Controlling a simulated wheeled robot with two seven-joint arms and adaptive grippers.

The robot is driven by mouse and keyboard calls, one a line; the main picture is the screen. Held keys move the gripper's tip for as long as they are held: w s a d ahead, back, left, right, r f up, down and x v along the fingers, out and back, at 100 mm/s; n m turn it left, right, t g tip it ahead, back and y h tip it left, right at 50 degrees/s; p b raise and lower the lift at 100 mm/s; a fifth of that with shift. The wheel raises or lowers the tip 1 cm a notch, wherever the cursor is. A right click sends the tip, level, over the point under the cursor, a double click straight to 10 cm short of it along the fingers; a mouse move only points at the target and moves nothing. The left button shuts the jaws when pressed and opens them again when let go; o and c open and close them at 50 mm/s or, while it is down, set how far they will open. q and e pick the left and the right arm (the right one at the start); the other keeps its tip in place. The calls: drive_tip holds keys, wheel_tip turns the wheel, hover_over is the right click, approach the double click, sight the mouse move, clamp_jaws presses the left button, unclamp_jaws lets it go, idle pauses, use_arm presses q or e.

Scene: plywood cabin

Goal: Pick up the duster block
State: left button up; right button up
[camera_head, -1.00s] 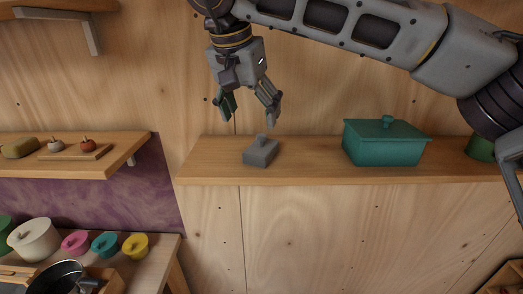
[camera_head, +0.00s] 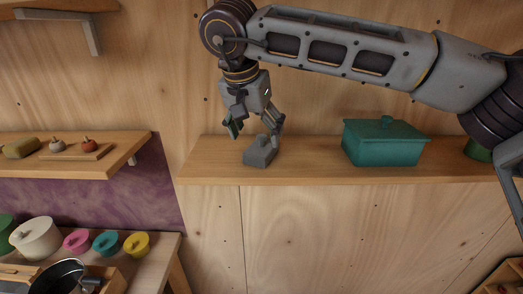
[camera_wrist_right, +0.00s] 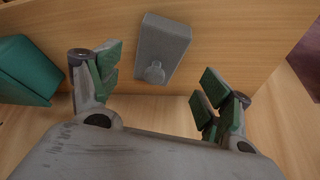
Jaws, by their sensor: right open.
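The duster block is a small grey block (camera_head: 260,154) with a knob on top. It sits on the wooden shelf (camera_head: 310,174) in the head view. It also shows in the right wrist view (camera_wrist_right: 162,45), lying ahead of the fingers with its knob toward them. My right gripper (camera_head: 254,134) is open just above the block, its two fingers spread to either side. In the right wrist view the gripper (camera_wrist_right: 156,88) has green finger pads, with nothing between them touching the block. My left gripper is not in view.
A teal lidded box (camera_head: 384,143) stands on the same shelf to the right. A green pot (camera_head: 478,148) is partly hidden behind my arm. Another shelf (camera_head: 118,160) at left holds small items. Below it are several coloured pots and a dark pan (camera_head: 62,278).

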sight(261, 136)
drive_tip(key=w+f, duration=0.1)
drive_tip(key=d+f+p, duration=0.1)
drive_tip(key=shift+w+d+f, duration=0.15)
drive_tip(key=shift+w+f, duration=0.2)
drive_tip(key=shift+w, duration=0.05)
drive_tip(key=shift+w+f, duration=0.25)
drive_tip(key=shift+f, duration=0.3)
drive_tip(key=shift+c, duration=0.3)
drive_tip(key=c, duration=1.1)
drive_tip(key=shift+c, duration=0.2)
drive_tip(key=shift+r+b, duration=0.6)
drive_tip(key=shift+r, duration=4.4)
